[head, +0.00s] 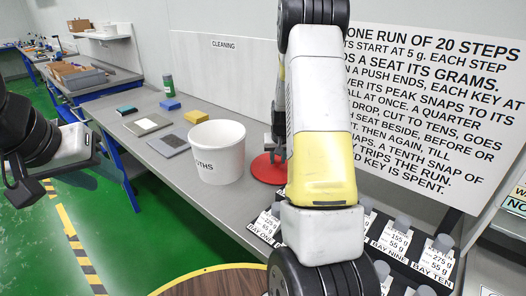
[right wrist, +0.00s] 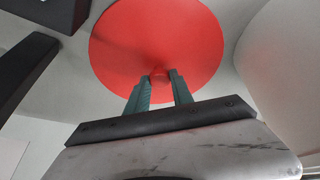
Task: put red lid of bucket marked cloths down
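The red lid (head: 266,170) is at the grey bench top, right of the white bucket (head: 222,158), partly hidden behind my right arm. The bucket stands upright and open, and the end of its label reads "THS". My right gripper (head: 276,143) is above the lid, mostly hidden by the arm. In the right wrist view the lid (right wrist: 157,35) fills the upper middle. The green fingertips (right wrist: 160,76) are close on both sides of its small red knob. Whether the lid touches the bench is hard to tell. My left gripper (head: 30,185) is at the left edge, away from the bench; its fingers are unclear.
A yellow block (head: 196,117), a blue block (head: 170,104), a grey plate (head: 168,145) and a green bottle (head: 168,86) stand left of the bucket. Labelled weights (head: 398,238) stand at front right. A round wooden top (head: 215,283) is in front. The bench front left of the bucket is clear.

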